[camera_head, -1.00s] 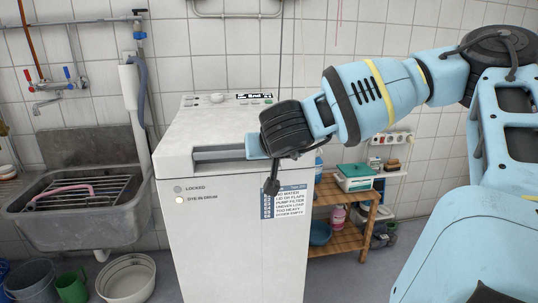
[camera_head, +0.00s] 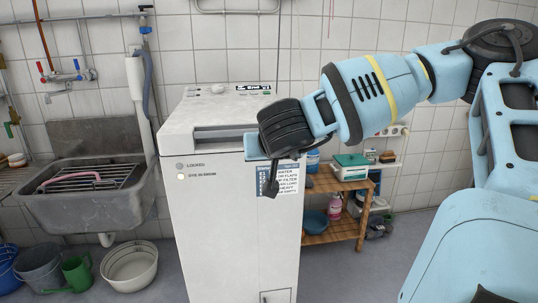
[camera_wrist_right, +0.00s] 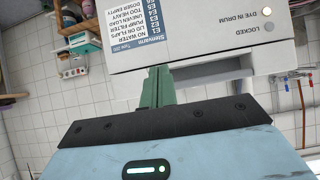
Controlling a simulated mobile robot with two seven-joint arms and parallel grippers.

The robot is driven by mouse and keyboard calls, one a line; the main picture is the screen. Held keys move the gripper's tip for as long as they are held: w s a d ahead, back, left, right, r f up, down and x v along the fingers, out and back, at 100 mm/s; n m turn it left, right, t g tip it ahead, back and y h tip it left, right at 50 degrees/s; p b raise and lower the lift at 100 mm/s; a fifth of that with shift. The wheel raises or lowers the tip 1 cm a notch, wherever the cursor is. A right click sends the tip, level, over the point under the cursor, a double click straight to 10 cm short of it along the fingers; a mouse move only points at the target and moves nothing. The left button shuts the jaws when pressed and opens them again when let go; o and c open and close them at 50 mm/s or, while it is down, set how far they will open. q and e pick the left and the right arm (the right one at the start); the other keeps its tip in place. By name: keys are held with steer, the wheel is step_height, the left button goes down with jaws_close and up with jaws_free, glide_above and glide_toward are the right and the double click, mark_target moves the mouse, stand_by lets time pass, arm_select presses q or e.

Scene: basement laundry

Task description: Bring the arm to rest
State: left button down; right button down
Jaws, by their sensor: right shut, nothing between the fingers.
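My right arm (camera_head: 372,95) reaches in from the right in the head view, bent at the elbow. Its gripper (camera_head: 270,186) points down in front of the upper right front of a white top-loading washing machine (camera_head: 225,225). In the right wrist view the green fingers (camera_wrist_right: 158,90) are together with nothing between them. The machine's labelled front (camera_wrist_right: 225,45) lies beyond them; I see no clear contact. The machine's "dye in drum" light (camera_head: 182,177) is lit. My left gripper is not in view.
A grey sink (camera_head: 85,212) stands left of the machine, with a white basin (camera_head: 130,280), a green watering can (camera_head: 76,272) and buckets on the floor. A wooden shelf (camera_head: 335,232) with bottles and boxes stands right behind it.

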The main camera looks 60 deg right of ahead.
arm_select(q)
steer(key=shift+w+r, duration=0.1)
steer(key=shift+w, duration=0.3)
